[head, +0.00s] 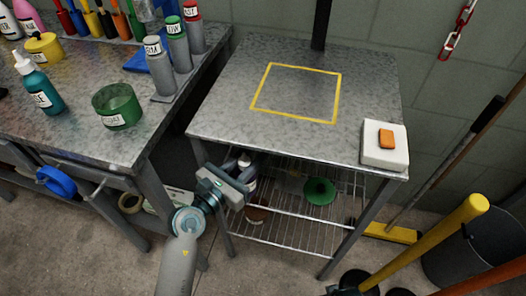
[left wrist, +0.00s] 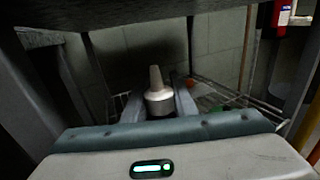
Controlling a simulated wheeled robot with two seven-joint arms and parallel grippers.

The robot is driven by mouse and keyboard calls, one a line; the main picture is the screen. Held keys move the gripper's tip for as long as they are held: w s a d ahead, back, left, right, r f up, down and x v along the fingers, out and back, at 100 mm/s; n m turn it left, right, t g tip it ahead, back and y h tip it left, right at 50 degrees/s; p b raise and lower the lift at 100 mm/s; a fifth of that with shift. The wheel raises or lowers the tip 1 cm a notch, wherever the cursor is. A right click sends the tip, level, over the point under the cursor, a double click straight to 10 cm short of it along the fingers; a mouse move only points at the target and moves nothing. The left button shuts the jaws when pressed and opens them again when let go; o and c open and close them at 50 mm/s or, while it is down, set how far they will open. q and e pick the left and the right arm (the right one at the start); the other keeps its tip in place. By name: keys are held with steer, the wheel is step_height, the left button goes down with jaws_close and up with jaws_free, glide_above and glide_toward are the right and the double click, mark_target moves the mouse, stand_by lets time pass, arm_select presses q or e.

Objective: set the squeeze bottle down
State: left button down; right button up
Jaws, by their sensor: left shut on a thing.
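My left gripper (head: 240,183) is at the front left of the small metal table, below its top and near the upper wire shelf (head: 290,171). It is shut on a squeeze bottle (head: 245,160), partly hidden behind the gripper in the head view. In the left wrist view the bottle (left wrist: 158,96) stands between the two fingers, its pale tapered nozzle pointing up. It looks about upright. Its lower part is hidden, so I cannot tell whether it touches the shelf. My right gripper is not in view.
The table top (head: 230,110) has a yellow taped square (head: 296,92) and a white block with an orange piece (head: 385,140). A green object (head: 319,190) is on the rack. The workbench (head: 75,125) holds a teal bottle (head: 40,90) and green tub (head: 117,106). A broom (head: 392,233) stands right.

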arm_select(q)
steer(key=x, duration=0.3)
steer(key=shift+w+d, duration=0.2)
steer(key=shift+w, duration=0.05)
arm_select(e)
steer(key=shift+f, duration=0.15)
arm_select(q)
steer(key=shift+f+b, duration=0.5)
steer(key=shift+f, duration=1.25)
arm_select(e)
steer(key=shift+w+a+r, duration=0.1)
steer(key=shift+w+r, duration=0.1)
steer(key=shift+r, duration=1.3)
